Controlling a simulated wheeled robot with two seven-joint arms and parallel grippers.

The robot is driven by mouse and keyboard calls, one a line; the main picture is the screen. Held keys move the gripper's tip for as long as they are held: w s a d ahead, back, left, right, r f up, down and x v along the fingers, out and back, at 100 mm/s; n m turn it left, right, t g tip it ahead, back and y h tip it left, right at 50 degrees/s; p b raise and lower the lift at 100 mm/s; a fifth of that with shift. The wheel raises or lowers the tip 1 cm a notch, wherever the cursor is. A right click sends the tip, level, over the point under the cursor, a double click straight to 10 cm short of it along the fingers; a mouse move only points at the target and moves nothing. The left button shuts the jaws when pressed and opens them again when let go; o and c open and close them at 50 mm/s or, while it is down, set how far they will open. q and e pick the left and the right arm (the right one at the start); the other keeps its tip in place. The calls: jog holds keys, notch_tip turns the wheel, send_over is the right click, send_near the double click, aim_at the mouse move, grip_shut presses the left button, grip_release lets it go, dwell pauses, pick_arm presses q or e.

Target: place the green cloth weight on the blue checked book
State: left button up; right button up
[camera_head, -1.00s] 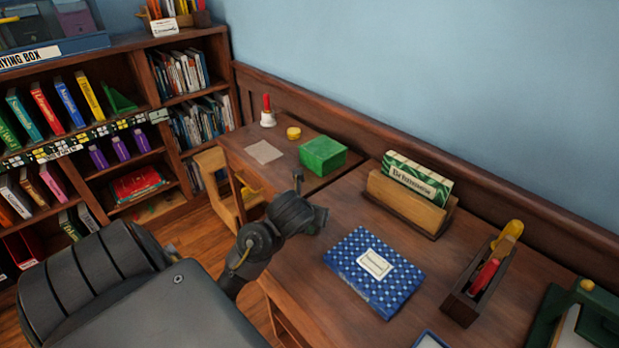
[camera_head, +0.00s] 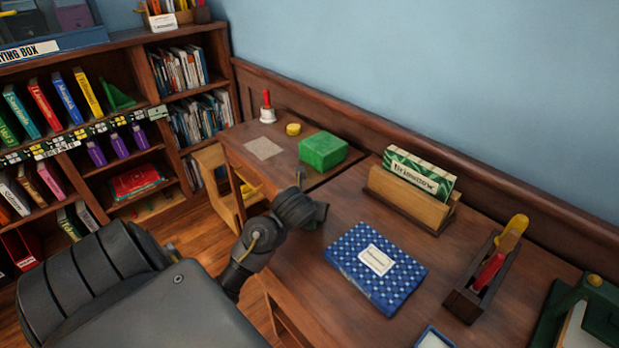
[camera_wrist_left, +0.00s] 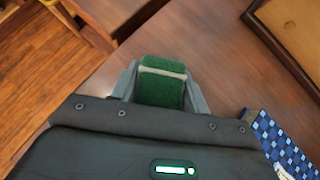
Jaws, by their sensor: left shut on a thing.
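The green cloth weight (camera_wrist_left: 162,87), dark green with a pale band, sits between the two fingers of my left gripper (camera_wrist_left: 160,82) in the left wrist view. That gripper is shut on it, over brown desk wood. The blue checked book (camera_head: 362,277) with a white label lies flat on the desk in the head view. Its edge also shows at the lower right of the left wrist view (camera_wrist_left: 271,132). In the head view my left gripper (camera_head: 316,214) is left of and behind the book; its fingers and the weight are hidden there. My right gripper is not in view.
A wooden holder (camera_head: 408,198) with a green-white box stands behind the book. A dark tray (camera_head: 466,304) with red and yellow tools stands to its right. A green box (camera_head: 323,151), yellow tin (camera_head: 293,129) and bell (camera_head: 267,112) sit on the farther desk. The book's top is clear.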

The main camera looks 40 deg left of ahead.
pick_arm(q)
grip_shut()
jog(key=shift+r, duration=0.2)
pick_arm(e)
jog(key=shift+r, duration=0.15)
